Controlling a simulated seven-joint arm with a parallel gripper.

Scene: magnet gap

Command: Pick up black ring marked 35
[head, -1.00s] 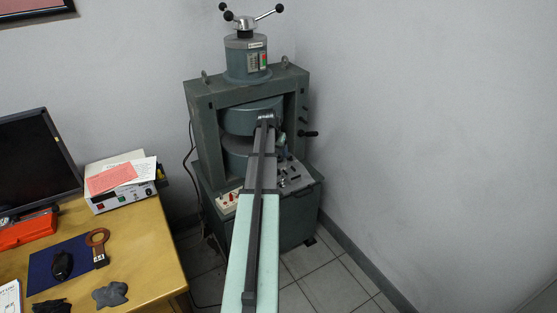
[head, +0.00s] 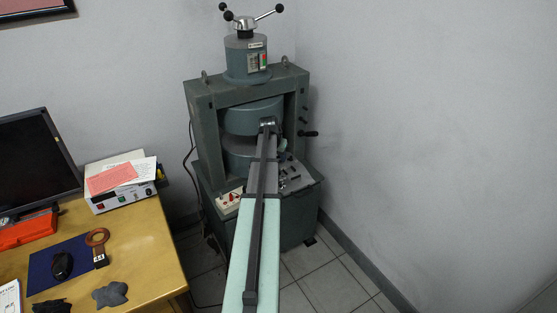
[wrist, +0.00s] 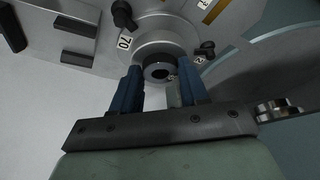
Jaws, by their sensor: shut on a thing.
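In the wrist view, a small black ring (wrist: 158,62) sits between the two blue fingertips of my gripper (wrist: 160,76). The fingers are shut on its sides. The ring is in front of a round grey boss; I cannot tell whether they touch. Its marking is too small to read. In the head view, my gripper (head: 267,124) is at the front of the green electromagnet (head: 251,118), by the gap between its upper and lower poles. The ring is hidden there.
In the wrist view, a "70" label (wrist: 124,42) and black knobs (wrist: 123,14) are close to the fingers. A wooden desk (head: 150,245) with a monitor (head: 35,155) and a power supply (head: 122,195) stands at left. The floor at right is clear.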

